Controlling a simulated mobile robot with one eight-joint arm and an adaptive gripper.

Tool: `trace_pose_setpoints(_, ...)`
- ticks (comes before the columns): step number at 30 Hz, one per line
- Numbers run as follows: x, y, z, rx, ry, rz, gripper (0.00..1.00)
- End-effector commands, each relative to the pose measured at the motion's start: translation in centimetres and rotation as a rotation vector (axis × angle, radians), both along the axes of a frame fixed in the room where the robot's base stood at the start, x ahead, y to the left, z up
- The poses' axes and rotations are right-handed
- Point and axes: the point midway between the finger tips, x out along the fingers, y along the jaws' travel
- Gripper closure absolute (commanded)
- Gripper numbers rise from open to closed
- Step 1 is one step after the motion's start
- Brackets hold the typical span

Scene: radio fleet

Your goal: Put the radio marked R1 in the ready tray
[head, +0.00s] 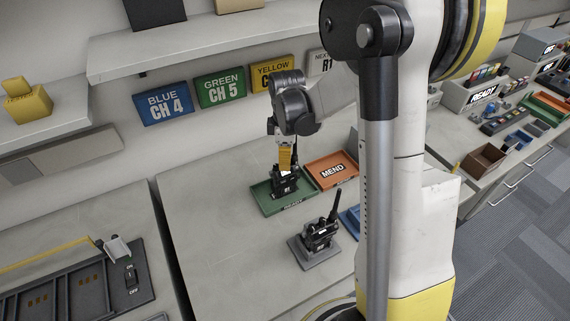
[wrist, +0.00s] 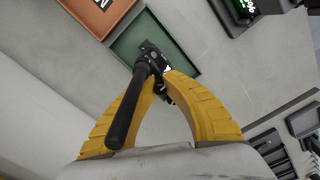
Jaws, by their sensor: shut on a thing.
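A black radio (head: 285,186) with a small white label is at the green tray (head: 264,198) in the head view. The label is too small to read surely. My gripper (head: 286,166) points down and its yellow fingers are shut on this radio. In the wrist view the radio's body (wrist: 148,52) and thick antenna (wrist: 125,112) show between the fingers (wrist: 160,82), over the green tray (wrist: 180,52). I cannot tell whether the radio touches the tray floor.
An orange tray marked MEND (head: 345,163) adjoins the green tray. Another black radio (head: 320,232) stands on a grey base (head: 303,256) in front. A blue tray (head: 349,222) is partly hidden by my arm. Wall signs (head: 220,88) hang behind. The counter's left part is clear.

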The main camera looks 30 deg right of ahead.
Motion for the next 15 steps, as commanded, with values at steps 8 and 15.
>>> trace_pose_setpoints(8,-0.02,-0.01,-0.22,0.000,0.000,0.000,0.85)
trace_pose_setpoints(15,-0.02,-0.01,-0.13,0.000,0.000,0.000,0.71)
